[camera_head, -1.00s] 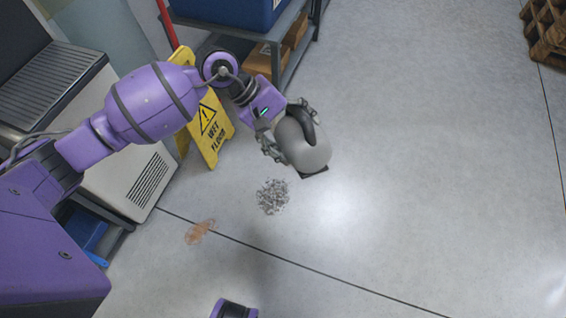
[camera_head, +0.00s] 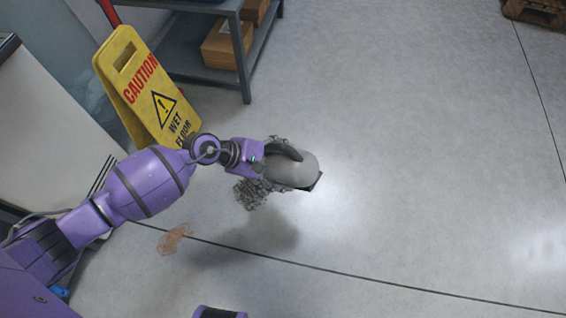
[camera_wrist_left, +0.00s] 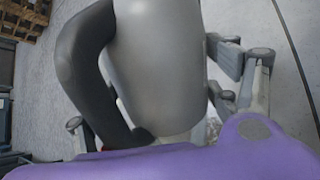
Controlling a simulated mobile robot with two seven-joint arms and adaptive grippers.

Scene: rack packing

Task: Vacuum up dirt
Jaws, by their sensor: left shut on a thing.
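My left gripper (camera_head: 277,160) is shut on the black handle of a grey handheld vacuum (camera_head: 297,173). The vacuum points to the right, with a dark nozzle edge at its far end. It also fills the middle of the left wrist view (camera_wrist_left: 165,65), with a gripper finger on each side. A pile of grey debris (camera_head: 252,193) lies on the floor just below and left of the vacuum, partly hidden by my arm and gripper. A brown stain (camera_head: 174,239) lies on the floor further left. My right gripper is not in view.
A yellow wet-floor sign (camera_head: 146,92) stands behind my left arm. A grey shelf (camera_head: 246,75) with cardboard boxes (camera_head: 226,45) is at the back. A wooden pallet (camera_head: 540,12) is at the far right. The floor to the right is clear.

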